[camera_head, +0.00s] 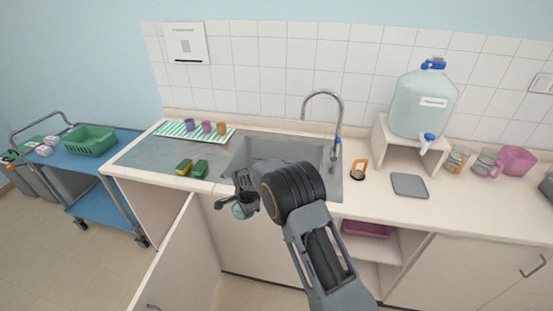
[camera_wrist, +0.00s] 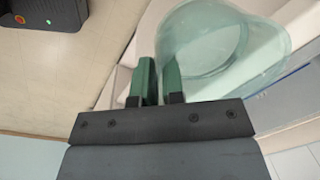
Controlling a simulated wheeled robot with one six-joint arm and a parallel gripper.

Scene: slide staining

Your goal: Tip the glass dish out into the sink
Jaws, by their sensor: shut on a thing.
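The glass dish (camera_head: 243,210) is pale green and see-through. It is in my gripper (camera_head: 241,196), in front of the counter's front edge and just left of the sink. In the wrist view the dish (camera_wrist: 215,45) fills the upper right, and the gripper (camera_wrist: 160,80) is shut on its wall with green-padded fingers. The dish looks tilted in that view; I cannot tell what is in it. The sink (camera_head: 275,150) is set in the counter behind my arm, with a curved tap (camera_head: 338,115) at its back right. My arm hides the sink's front part.
Two sponges (camera_head: 192,168) lie left of the sink, and cups (camera_head: 205,126) stand on a striped mat (camera_head: 172,129). A water jug (camera_head: 423,103) stands on a stand at the right. A cabinet door (camera_head: 170,262) hangs open below. A blue cart (camera_head: 105,165) is at the left.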

